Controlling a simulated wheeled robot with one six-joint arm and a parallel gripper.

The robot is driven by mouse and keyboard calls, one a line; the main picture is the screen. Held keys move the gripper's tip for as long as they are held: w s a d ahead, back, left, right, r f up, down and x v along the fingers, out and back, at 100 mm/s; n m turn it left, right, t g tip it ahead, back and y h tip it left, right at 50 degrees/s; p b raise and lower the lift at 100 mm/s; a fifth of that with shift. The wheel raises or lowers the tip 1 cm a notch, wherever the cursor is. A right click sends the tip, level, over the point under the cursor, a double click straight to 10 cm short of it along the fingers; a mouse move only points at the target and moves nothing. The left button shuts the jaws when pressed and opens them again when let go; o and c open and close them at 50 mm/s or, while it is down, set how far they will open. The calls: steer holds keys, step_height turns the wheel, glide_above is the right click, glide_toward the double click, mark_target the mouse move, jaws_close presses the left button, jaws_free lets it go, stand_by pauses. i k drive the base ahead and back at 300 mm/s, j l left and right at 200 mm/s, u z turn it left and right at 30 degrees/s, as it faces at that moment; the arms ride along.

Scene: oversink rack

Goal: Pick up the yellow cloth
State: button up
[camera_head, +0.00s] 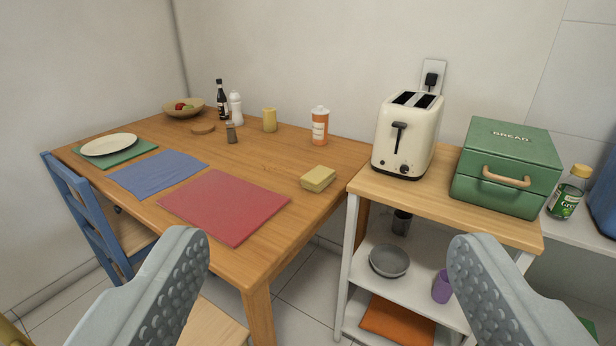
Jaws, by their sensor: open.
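The yellow cloth (318,179) looks like a small folded block. It lies on the wooden table (262,160) near the table's right edge, beside the shelf unit. My gripper (325,242) is open and empty, with its two grey ridged fingers wide apart in the foreground. The cloth shows between and beyond the fingertips, apart from them. Nothing covers the cloth.
Left of the cloth lies a red placemat (224,205); an orange-white bottle (320,126) stands behind it. To the right, a shelf unit (445,208) carries a cream toaster (407,135) and a green bread box (506,167). A blue chair (78,205) stands at the left.

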mark_target(321, 177)
steer(key=i+l, duration=0.15)
steer(key=i, duration=0.5)
steer(key=i+l+u, duration=0.15)
steer(key=i, duration=0.45)
